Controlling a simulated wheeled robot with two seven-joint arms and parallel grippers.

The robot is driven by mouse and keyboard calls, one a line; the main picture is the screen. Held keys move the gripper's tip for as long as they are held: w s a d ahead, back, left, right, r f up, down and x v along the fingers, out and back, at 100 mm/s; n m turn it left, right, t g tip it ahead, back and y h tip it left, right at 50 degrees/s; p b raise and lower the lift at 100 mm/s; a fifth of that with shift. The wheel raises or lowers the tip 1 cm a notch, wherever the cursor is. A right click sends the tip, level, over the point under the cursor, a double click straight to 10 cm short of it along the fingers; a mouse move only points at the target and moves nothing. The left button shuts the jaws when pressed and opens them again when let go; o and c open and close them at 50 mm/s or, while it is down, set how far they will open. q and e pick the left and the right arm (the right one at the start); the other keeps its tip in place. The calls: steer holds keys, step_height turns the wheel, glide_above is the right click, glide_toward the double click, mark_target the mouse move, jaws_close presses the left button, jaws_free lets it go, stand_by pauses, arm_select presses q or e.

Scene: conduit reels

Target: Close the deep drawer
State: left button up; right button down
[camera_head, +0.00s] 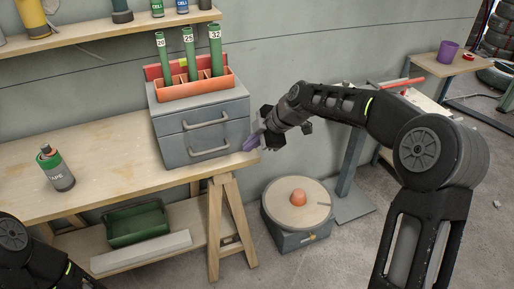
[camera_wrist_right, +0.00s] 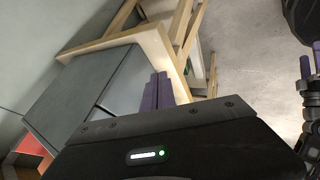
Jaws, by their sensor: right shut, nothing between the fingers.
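A grey cabinet (camera_head: 152,100) with two drawers stands on the right end of the wooden workbench. The upper drawer (camera_head: 205,118) and the lower drawer (camera_head: 203,152) each have a bar handle. Both fronts look nearly flush; I cannot tell whether a small gap is left. My right gripper (camera_head: 251,142) is shut and empty, its purple fingers at the cabinet's right front edge, beside the lower drawer. In the right wrist view the shut fingers (camera_wrist_right: 160,89) lie close to a grey cabinet panel (camera_wrist_right: 127,82); contact is unclear. My left gripper is out of view.
An orange holder (camera_head: 194,92) with several green tubes stands on the cabinet. A spray can (camera_head: 57,170) stands on the workbench (camera_head: 110,170) at left. A green bin (camera_head: 137,223) is on the shelf below. A reel unit (camera_head: 298,207) sits on the floor at right.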

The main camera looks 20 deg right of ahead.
steer(key=v, duration=1)
steer(key=shift+s, duration=0.15)
steer(key=shift+f, duration=0.15)
steer(key=s+a+f+m+g+p, duration=0.1)
steer(key=s+a+f+m, duration=0.25)
steer(key=f, duration=0.55)
steer(key=s+a+f+m+g+p, duration=0.1)
steer(key=s+a+f+m, duration=0.25)
steer(key=f, duration=0.65)
steer(key=s+a+f+m+g+p, duration=0.1)
steer(key=s+a+f+m, duration=0.25)
steer(key=f, duration=0.55)
steer(key=s+a+f+m, duration=0.2)
steer(key=s+f+m, duration=0.1)
steer(key=s, duration=0.4)
steer(key=s+a+f+m+g+p, duration=0.1)
steer(key=s+a+f+m, duration=0.1)
steer(key=s, duration=0.5)
steer(key=s+a+f+m+p, duration=0.1)
steer(key=s+a+f+m, duration=0.1)
steer(key=s+f+m, duration=0.2)
steer(key=s+f, duration=0.1)
steer(key=s, duration=0.2)
steer(key=shift+g+h, duration=0.3)
steer(key=shift+h, duration=0.1)
steer(key=shift+a, duration=0.1)
